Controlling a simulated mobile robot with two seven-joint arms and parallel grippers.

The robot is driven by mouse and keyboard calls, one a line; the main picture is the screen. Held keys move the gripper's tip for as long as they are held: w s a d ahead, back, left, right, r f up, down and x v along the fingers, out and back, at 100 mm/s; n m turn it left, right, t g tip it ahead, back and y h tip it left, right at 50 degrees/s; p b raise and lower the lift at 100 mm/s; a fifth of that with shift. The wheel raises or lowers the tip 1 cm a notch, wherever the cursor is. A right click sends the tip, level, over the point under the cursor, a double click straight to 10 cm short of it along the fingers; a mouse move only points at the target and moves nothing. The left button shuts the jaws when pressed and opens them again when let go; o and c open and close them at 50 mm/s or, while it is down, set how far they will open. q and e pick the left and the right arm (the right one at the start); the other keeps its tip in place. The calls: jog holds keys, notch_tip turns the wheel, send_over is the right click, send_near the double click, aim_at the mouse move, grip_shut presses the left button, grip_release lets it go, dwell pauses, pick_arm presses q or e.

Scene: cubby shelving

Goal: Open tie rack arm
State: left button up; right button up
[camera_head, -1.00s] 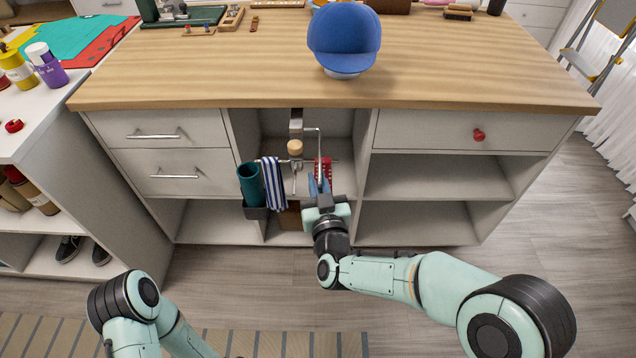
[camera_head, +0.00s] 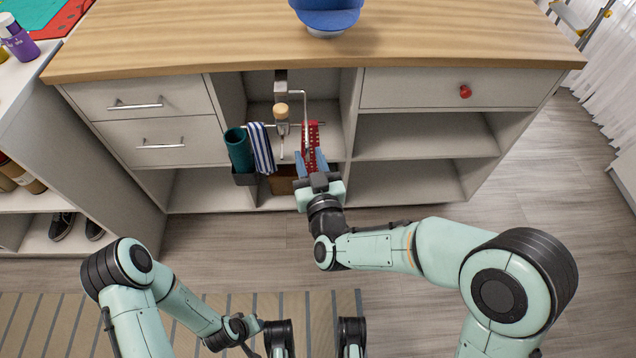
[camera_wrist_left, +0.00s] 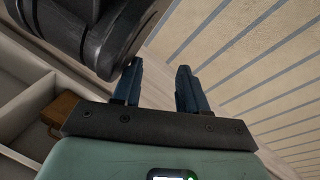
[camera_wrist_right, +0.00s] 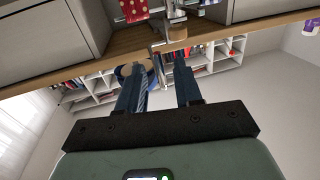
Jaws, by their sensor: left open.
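The metal tie rack (camera_head: 281,128) is mounted in the narrow middle cubby, with a round wooden knob (camera_head: 281,110) and thin rods. A blue-striped cloth (camera_head: 261,148) and a red polka-dot tie (camera_head: 312,134) hang from it; the tie also shows in the right wrist view (camera_wrist_right: 133,10). My right gripper (camera_head: 310,160) is at the cubby front, at the lower end of the tie and a thin rod. Its fingers are apart in the right wrist view (camera_wrist_right: 160,66). Whether they touch the rod is unclear. My left gripper (camera_wrist_left: 158,70) is open and empty, low over the floor.
Drawers (camera_head: 145,105) flank the cubby on the left; a red-knobbed drawer (camera_head: 430,90) and open shelves are on the right. The wooden countertop (camera_head: 200,40) overhangs above. A blue cap (camera_head: 326,18) sits on it.

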pick_arm(q)
jog(key=shift+w+d+r+t+p, duration=0.15)
jog(key=shift+w+r+t+p, duration=0.3)
jog(key=shift+w+r, duration=0.6)
pick_arm(e)
jog(key=s+d, duration=0.1)
jog(key=s, duration=0.7)
jog(key=shift+s+d, duration=0.35)
jog(key=shift+s, duration=0.05)
pick_arm(q)
jog(key=shift+f, duration=0.1)
